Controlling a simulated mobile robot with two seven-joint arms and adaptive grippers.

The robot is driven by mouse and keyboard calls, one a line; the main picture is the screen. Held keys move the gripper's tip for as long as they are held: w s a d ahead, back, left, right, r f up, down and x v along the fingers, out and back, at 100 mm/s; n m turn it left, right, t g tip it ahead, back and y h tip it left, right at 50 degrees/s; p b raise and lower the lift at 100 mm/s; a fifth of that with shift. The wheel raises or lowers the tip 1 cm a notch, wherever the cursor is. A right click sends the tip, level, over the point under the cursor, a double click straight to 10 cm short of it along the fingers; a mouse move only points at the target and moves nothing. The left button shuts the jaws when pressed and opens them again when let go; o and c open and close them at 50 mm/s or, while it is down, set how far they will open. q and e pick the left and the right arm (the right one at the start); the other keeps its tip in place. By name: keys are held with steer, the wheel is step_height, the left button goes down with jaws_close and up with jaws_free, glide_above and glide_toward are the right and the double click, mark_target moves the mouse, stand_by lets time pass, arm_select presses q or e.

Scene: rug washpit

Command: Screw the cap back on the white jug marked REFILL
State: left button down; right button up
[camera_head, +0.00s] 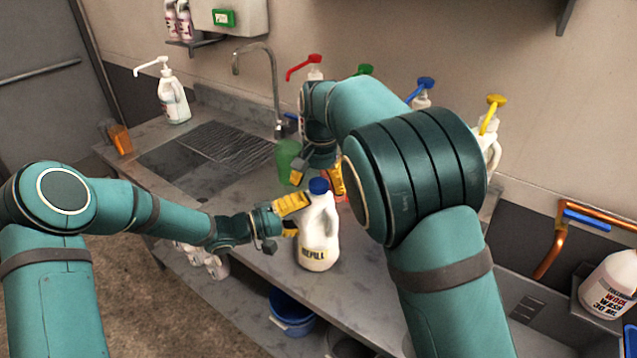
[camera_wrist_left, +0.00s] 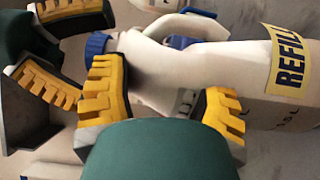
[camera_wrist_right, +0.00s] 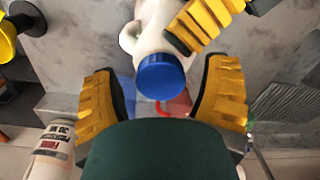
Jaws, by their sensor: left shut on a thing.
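The white jug marked REFILL (camera_head: 317,242) stands upright on the grey counter (camera_head: 225,280). A blue cap (camera_head: 318,186) sits at its mouth; how tightly it is seated I cannot tell. The cap also shows in the right wrist view (camera_wrist_right: 160,76) and at the left of the left wrist view (camera_wrist_left: 98,44). My left gripper (camera_head: 291,215) is shut on the jug's upper part below the cap. My right gripper (camera_wrist_right: 162,92) is open above the jug, with its two yellow fingers apart on either side of the cap and a gap around it.
A sink with a ribbed drainer (camera_head: 225,147) and a faucet (camera_head: 274,90) lie behind left. A green container (camera_head: 288,158) is close to my right gripper. Pump bottles with coloured heads (camera_head: 495,105) line the wall. A blue bucket (camera_head: 291,312) is under the counter.

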arm_select(q)
steer(key=shift+f, duration=0.15)
arm_select(e)
step_height(320, 180, up, 12)
steer(key=shift+d, duration=0.15)
stand_by(0.3)
arm_select(q)
steer(key=shift+c, duration=0.3)
jaws_free()
steer(key=v, duration=1.2)
